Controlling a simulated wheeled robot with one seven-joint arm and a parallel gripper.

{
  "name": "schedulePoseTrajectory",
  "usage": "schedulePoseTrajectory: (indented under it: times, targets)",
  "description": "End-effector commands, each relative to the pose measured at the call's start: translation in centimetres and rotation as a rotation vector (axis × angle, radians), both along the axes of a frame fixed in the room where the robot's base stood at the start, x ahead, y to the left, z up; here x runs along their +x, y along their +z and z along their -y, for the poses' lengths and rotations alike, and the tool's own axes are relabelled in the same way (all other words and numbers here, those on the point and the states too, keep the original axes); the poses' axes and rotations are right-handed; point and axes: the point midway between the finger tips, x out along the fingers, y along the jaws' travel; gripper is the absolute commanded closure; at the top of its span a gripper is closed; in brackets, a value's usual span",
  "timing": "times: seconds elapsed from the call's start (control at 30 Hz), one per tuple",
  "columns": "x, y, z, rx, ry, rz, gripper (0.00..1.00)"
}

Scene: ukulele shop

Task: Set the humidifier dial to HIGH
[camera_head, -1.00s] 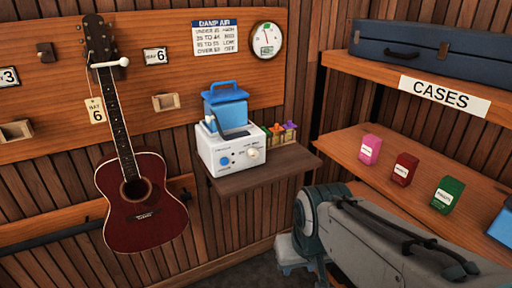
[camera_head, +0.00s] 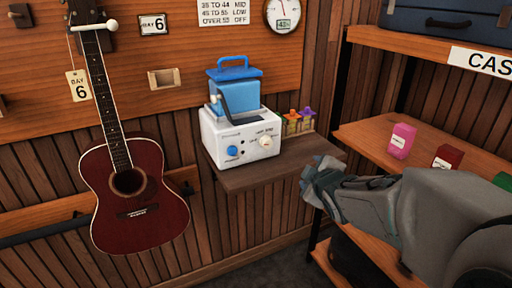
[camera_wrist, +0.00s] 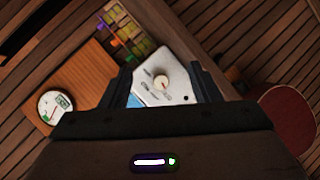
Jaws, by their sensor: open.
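The humidifier (camera_head: 215,146) is a white box with a blue tank (camera_head: 236,92) on top, standing on a small wooden wall shelf. Its front has a blue knob (camera_head: 232,152) at left and a cream dial (camera_head: 266,142) at right. The dial's markings are too small to read. In the wrist view the cream dial (camera_wrist: 162,82) shows between my gripper's (camera_wrist: 162,84) open dark fingers, with a gap to it. In the head view my gripper (camera_head: 318,180) is to the right of and below the humidifier, apart from it.
The wooden shelf (camera_head: 235,180) juts out below the humidifier. Several small colourful items (camera_head: 300,122) stand beside it. A red ukulele (camera_head: 135,195) hangs at left. A round gauge (camera_head: 284,14) and a chart (camera_head: 223,10) are on the wall. Shelving with a pink box (camera_head: 401,140) is at right.

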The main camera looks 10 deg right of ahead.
Motion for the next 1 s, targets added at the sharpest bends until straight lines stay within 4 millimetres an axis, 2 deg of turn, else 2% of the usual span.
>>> schedulePoseTrajectory:
  times: [0.03,0.13,0.3,0.53,0.67,0.77,1.0]
  targets:
    - [0.9,-1.3,0.0,-0.062,0.059,0.053,0.44]
    - [2.3,-1.4,-0.6,-0.194,0.190,0.175,0.44]
    - [3.2,-1.7,-2.1,-0.362,0.360,0.350,0.44]
    - [3.2,-1.6,-3.1,-0.459,0.463,0.470,0.44]
    - [4.0,-1.4,-3.5,-0.468,0.474,0.483,0.44]
    - [5.4,-1.4,-4.0,-0.467,0.474,0.482,0.44]
    - [10.2,-1.4,-5.6,-0.466,0.473,0.480,0.44]
